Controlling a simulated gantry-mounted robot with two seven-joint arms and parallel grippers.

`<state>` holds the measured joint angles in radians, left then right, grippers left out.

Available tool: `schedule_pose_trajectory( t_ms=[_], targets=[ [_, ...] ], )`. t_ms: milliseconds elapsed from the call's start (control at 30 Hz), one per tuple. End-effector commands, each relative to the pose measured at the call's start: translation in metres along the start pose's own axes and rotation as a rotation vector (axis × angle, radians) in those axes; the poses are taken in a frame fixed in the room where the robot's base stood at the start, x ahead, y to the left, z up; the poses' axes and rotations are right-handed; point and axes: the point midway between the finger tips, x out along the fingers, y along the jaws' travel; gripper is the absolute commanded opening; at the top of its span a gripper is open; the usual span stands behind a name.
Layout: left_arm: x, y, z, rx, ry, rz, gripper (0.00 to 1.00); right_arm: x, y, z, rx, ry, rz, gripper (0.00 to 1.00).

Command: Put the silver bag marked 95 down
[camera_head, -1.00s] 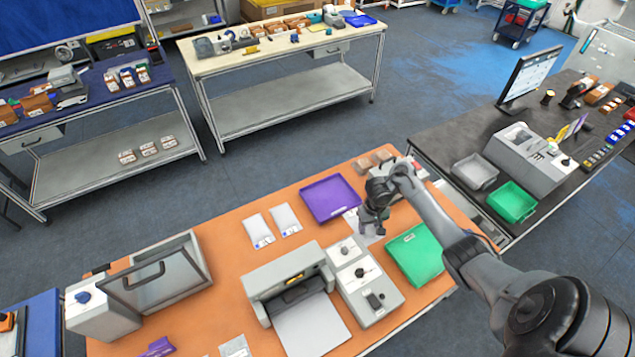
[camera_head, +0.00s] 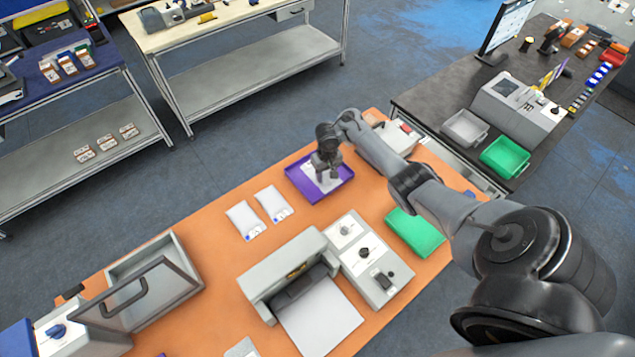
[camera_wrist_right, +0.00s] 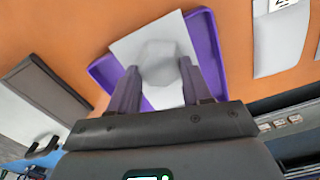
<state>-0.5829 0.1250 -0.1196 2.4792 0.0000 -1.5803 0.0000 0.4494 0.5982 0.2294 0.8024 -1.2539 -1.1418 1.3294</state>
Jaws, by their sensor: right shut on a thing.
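My right gripper (camera_head: 326,176) is shut on a pale silver bag (camera_head: 333,184) over the purple tray (camera_head: 297,183). In the right wrist view, the fingers (camera_wrist_right: 158,88) grip the bag (camera_wrist_right: 135,46), with the tray (camera_wrist_right: 207,38) beneath it. The bag sits across the tray and overhangs part of its rim in that view. I cannot tell whether it touches the tray floor. Its marking is not legible. My left gripper is not in view.
Two other pale bags (camera_head: 245,220) (camera_head: 272,203) lie left of the tray on the orange table (camera_head: 205,225). A grey machine (camera_head: 285,262), a control box (camera_head: 372,275) and a green tray (camera_head: 415,232) stand nearer. An open grey case (camera_head: 150,275) is at the left.

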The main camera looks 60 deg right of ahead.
Motion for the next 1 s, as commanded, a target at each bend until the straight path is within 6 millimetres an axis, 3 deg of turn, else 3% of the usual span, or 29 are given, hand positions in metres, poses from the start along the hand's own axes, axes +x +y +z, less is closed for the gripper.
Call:
schedule_pose_trajectory(
  t_ms=[33,100,333,467,733,1000],
  targets=[
    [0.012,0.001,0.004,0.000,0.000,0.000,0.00,0.010,-0.005,-0.009,0.002,0.001,-0.003,0.11],
    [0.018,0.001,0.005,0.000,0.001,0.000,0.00,0.016,-0.009,-0.018,0.003,0.001,-0.001,0.11],
    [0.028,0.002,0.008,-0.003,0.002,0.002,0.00,0.023,-0.017,-0.034,0.001,0.001,-0.001,0.11],
    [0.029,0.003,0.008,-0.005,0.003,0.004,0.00,0.027,-0.018,-0.035,0.000,-0.001,0.001,0.11],
    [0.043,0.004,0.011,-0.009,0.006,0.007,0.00,0.060,-0.018,-0.035,0.000,0.000,0.000,0.11],
    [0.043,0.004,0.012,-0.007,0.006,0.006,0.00,0.063,-0.018,-0.035,0.000,0.001,0.001,0.11]
  ],
)
